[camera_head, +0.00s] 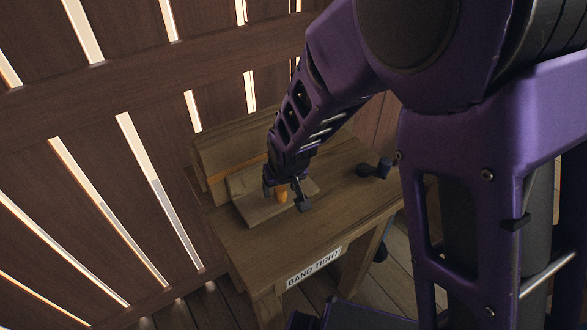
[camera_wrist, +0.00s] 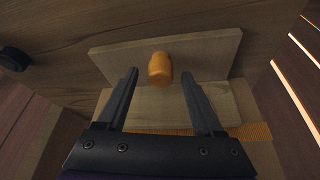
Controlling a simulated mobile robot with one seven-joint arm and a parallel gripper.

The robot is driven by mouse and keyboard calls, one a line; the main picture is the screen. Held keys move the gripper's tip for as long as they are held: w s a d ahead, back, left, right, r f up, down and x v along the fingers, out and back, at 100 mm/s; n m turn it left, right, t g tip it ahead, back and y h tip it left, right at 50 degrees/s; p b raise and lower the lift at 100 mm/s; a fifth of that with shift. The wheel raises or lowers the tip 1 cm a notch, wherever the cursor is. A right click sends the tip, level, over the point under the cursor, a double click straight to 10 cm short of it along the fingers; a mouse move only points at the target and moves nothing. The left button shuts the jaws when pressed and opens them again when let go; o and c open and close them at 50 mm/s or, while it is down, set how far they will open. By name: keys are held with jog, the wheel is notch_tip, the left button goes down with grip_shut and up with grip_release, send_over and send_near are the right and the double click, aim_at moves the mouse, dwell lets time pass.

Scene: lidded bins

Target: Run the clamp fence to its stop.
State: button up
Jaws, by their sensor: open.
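The clamp fence (camera_head: 250,208) is a pale wooden L-shaped piece on a wooden bench. An orange knob (camera_head: 281,193) sticks up from it. In the wrist view the fence's upright plank (camera_wrist: 112,58) spans the middle and the knob (camera_wrist: 160,69) stands against its face. My gripper (camera_head: 286,196) is over the fence, its fingers open. In the wrist view one finger of my gripper (camera_wrist: 160,74) is on each side of the knob, with a gap to both. Whether the fingertips reach down to the knob's full depth is hard to tell.
The bench (camera_head: 345,212) carries a sign (camera_head: 313,268) reading "BAND TIGHT". A dark crank-like handle (camera_head: 376,169) sits at the bench's right. A wooden block (camera_head: 228,150) stands behind the fence; an orange band (camera_wrist: 250,131) shows beside the fence. A slatted wall (camera_head: 90,180) stands to the left.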

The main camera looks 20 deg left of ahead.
jog(key=shift+w+a+f, duration=0.15)
jog(key=shift+w+f, duration=0.05)
jog(key=shift+f, duration=0.4)
grip_shut()
